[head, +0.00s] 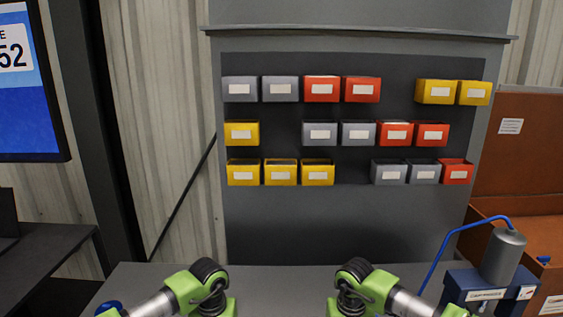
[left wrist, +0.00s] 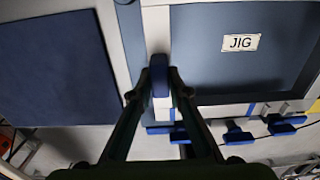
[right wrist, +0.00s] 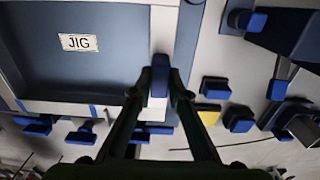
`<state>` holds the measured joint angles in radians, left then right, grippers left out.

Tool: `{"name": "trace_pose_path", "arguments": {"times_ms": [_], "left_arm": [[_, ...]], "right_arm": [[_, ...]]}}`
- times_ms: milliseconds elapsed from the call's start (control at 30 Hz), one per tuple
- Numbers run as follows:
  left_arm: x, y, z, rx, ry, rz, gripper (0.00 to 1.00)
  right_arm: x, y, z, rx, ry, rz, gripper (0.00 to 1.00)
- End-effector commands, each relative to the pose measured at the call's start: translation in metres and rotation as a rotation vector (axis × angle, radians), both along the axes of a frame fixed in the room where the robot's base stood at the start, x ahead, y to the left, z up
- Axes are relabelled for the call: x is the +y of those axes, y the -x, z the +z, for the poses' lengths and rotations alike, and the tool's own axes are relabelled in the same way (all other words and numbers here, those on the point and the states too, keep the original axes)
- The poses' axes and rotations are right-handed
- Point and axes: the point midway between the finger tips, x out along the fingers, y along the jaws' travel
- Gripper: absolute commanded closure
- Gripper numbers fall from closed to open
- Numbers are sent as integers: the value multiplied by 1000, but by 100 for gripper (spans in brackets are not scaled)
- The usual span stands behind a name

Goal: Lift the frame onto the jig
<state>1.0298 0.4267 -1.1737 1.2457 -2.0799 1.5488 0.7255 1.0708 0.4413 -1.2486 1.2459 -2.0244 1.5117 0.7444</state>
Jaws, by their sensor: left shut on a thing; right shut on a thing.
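The pale frame shows its left side bar (left wrist: 156,32) in the left wrist view and its right side bar (right wrist: 164,30) in the right wrist view. The blue-grey jig plate (left wrist: 215,68), labelled JIG, lies inside its outline and also shows in the right wrist view (right wrist: 105,65). My left gripper (left wrist: 157,86) is shut on a blue grip on the frame's left side. My right gripper (right wrist: 159,86) is shut on the matching grip on the right side. I cannot tell whether the frame touches the jig. The head view shows my arms, but neither the frame nor the jig.
Several blue clamps (left wrist: 235,136) stand along the jig's near side, and more blue blocks (right wrist: 238,118) stand to its right. A dark blue mat (left wrist: 55,70) lies left. A grey cylinder (head: 502,256) with a blue hose stands at the right. Bins (head: 323,88) line the back panel.

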Motion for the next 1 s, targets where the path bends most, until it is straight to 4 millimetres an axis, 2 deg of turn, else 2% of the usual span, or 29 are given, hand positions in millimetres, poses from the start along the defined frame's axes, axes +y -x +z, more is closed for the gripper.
{"name": "trace_pose_path", "arguments": {"times_ms": [1000], "left_arm": [[-1, 0, -7, -1, 2, -1, 100]], "right_arm": [[1, -1, -7, -1, -2, 0, 100]]}}
